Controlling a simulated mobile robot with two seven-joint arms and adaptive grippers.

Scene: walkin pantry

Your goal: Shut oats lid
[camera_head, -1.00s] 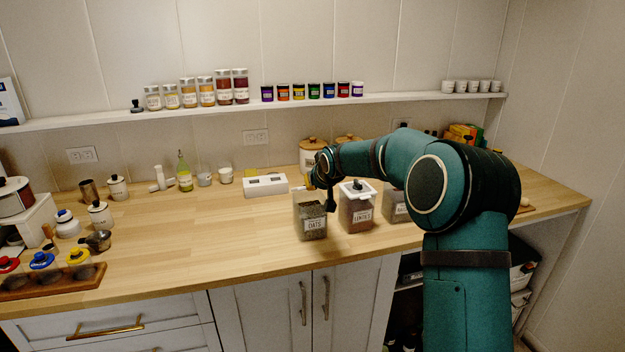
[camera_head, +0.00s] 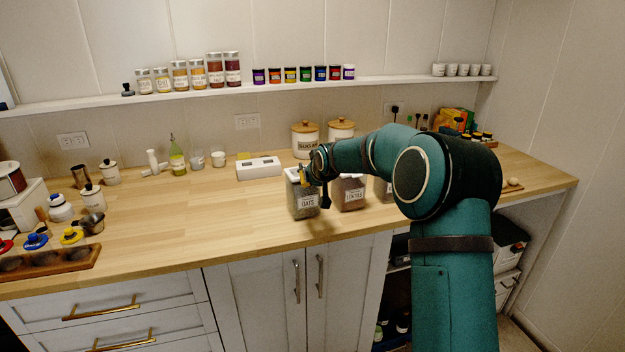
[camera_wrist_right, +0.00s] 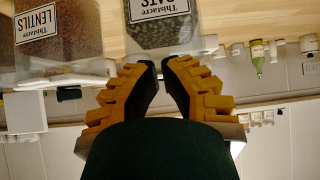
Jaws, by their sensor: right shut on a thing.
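The clear oats container (camera_head: 304,206) stands upright on the wooden counter, its label facing me. White shows at its top, where the oats lid (camera_head: 291,174) is partly visible beside my right gripper (camera_head: 309,181). My right gripper is at the top of the container and shut on the lid; the grip itself is mostly hidden. In the right wrist view, which is upside down, the gripper fingers (camera_wrist_right: 163,74) meet the container's top end, and the oats container (camera_wrist_right: 160,30) lies straight ahead. I cannot tell whether the lid is fully seated. My left gripper is not in view.
The lentils container (camera_head: 349,194) stands just right of the oats, with another container beyond it, partly behind my arm. A white box (camera_head: 258,168) and a sugar canister (camera_head: 305,140) stand behind. The counter (camera_head: 200,215) left of the oats is clear.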

